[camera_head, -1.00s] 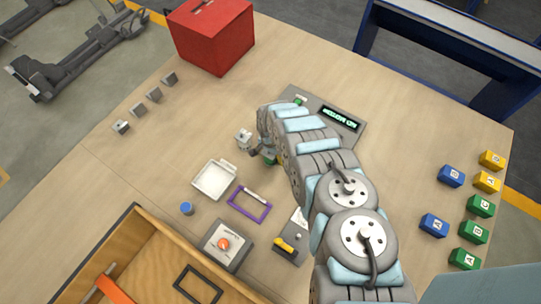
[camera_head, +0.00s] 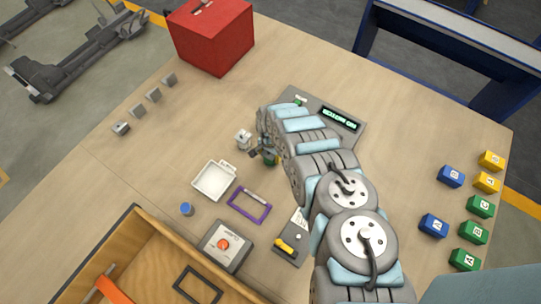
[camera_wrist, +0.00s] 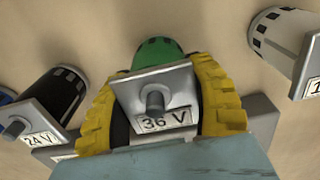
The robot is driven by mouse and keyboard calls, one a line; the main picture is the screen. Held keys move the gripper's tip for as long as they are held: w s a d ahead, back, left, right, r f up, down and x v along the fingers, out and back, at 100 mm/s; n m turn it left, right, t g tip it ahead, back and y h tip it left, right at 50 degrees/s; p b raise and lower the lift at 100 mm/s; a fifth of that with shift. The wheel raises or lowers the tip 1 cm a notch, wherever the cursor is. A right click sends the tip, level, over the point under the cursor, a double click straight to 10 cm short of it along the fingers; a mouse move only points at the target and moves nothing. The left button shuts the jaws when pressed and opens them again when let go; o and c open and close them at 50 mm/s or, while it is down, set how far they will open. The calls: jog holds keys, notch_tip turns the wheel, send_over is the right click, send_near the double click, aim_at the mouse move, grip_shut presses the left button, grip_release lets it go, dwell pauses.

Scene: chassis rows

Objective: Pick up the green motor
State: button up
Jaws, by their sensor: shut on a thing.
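The green motor (camera_wrist: 158,52) has a grey end plate with a shaft stub and the label "36 V". In the wrist view my gripper (camera_wrist: 160,88) has its yellow ridged pads on both sides of this motor and is shut on it. In the head view a small green part of the motor (camera_head: 270,159) shows below my gripper (camera_head: 264,148), near the middle of the table. The arm hides part of this area. Whether the motor touches the table is hard to tell.
A black motor (camera_wrist: 53,93) labelled "24 V" lies close on the left, and a white motor (camera_wrist: 280,38) on the right. A white tray (camera_head: 197,190), purple frame (camera_head: 264,215) and display panel (camera_head: 352,135) are nearby. A red box (camera_head: 212,40) stands at the back.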

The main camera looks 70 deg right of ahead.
jog(key=shift+d+r, duration=0.1)
jog(key=shift+r, duration=1.5)
jog(key=shift+s+a+r, duration=0.55)
jog(key=shift+s+r, duration=0.1)
jog(key=shift+r, duration=0.25)
jog(key=s+a+r+p, duration=0.7)
jog(key=s+p, duration=0.2)
jog(key=p, duration=0.1)
jog(key=shift+s+a+r+p, duration=0.15)
jog(key=shift+s+r+p, duration=0.25)
